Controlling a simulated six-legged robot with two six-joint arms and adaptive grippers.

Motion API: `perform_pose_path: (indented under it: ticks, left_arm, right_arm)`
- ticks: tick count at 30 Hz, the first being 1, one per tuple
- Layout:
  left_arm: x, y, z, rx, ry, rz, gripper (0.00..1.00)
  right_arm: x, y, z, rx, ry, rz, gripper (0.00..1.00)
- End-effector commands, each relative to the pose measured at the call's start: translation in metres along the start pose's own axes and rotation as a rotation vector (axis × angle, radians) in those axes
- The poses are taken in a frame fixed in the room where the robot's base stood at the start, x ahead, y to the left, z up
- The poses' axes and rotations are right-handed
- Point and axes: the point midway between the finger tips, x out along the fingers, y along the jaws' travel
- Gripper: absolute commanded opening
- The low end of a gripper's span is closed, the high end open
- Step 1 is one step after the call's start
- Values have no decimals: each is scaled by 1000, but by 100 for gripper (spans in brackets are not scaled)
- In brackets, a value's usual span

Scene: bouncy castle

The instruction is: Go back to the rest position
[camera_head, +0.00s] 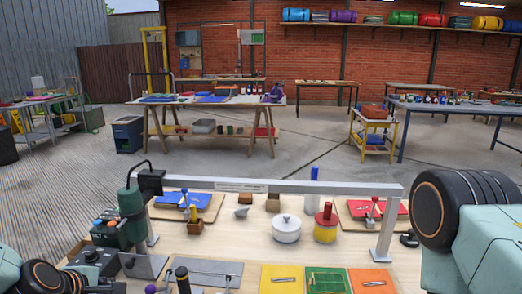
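Neither of my grippers shows in the head view. Parts of my own arms fill the lower left corner and the right edge: teal links with round dark joints. My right arm covers the right end of the near workbench (205,240). The part of the bench just below the picture is hidden, so I cannot tell where my gripper fingers are or whether they hold anything.
A grey metal bar (280,187) on legs spans the bench. A green device (131,213) stands at its left end. A white lidded pot (286,229), a yellow-and-red container (326,226) and coloured panels (326,281) lie around it. Concrete floor (300,150) is open beyond.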

Motion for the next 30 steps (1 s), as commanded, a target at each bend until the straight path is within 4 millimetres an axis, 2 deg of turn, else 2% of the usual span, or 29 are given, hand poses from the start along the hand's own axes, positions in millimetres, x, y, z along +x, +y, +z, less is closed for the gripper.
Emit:
perform_pose_path:
  ticks: [1, 5, 7, 12, 15, 18, 21, 24, 30]
  left_arm:
    - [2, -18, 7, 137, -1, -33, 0]
    - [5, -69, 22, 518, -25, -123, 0]
    - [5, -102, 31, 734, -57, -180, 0]
    - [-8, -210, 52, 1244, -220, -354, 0]
    - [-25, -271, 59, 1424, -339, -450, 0]
    - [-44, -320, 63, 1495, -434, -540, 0]
    - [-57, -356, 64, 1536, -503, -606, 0]
    - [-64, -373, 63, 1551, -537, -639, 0]
    - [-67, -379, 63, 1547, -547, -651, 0]
  right_arm:
    - [2, 0, 0, 0, 0, 0, 62]
    - [5, 0, 0, 0, 0, 0, 62]
    - [7, 0, 0, 0, 0, 0, 62]
    - [13, 0, 0, 0, 0, 0, 62]
    - [16, 0, 0, 0, 0, 0, 62]
    - [19, 0, 0, 0, 0, 0, 62]
    - [21, 0, 0, 0, 0, 0, 62]
    - [22, 0, 0, 0, 0, 0, 62]
    - [22, 0, 0, 0, 0, 0, 62]
